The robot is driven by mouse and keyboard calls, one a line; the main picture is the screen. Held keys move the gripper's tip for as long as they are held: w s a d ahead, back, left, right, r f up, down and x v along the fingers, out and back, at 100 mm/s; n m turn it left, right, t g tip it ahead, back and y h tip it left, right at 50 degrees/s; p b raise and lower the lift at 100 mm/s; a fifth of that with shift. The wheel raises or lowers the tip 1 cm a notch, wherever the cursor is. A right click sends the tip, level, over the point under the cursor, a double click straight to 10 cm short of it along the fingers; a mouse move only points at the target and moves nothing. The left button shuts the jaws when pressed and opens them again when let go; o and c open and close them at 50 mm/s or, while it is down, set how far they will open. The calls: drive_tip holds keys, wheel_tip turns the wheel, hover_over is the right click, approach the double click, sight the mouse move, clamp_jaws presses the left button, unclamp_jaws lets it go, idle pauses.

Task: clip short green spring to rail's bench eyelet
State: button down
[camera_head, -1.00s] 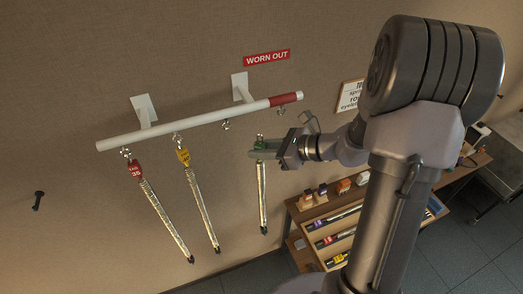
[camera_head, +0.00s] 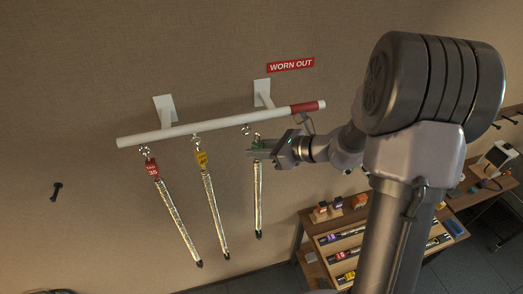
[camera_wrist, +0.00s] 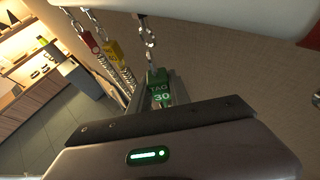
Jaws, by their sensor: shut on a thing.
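The short green-tagged spring (camera_head: 258,195) hangs upright below my gripper (camera_head: 262,149). My gripper is shut on its green tag, which reads TAG 30 in the wrist view (camera_wrist: 160,93). The spring's clip (camera_head: 257,138) stands above the jaws. The white rail (camera_head: 180,132) has a bare-looking eyelet (camera_head: 246,130) just left of the clip in the head view. In the wrist view, metal links (camera_wrist: 149,38) run from the rail's underside to near the tag. I cannot tell whether clip and eyelet are joined or only overlap.
Red-tagged (camera_head: 179,221) and yellow-tagged (camera_head: 215,213) springs hang from the rail to the left. A bench (camera_head: 312,224) with a spring rack stands lower right. A dark peg (camera_head: 57,191) is on the wall.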

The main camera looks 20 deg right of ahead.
drive_tip(key=shift+w+a, duration=0.25)
drive_tip(key=shift+w+a, duration=0.95)
drive_tip(key=shift+b, duration=0.35)
drive_tip(key=shift+f+b, duration=0.4)
drive_tip(key=c, duration=1.1)
unclamp_jaws()
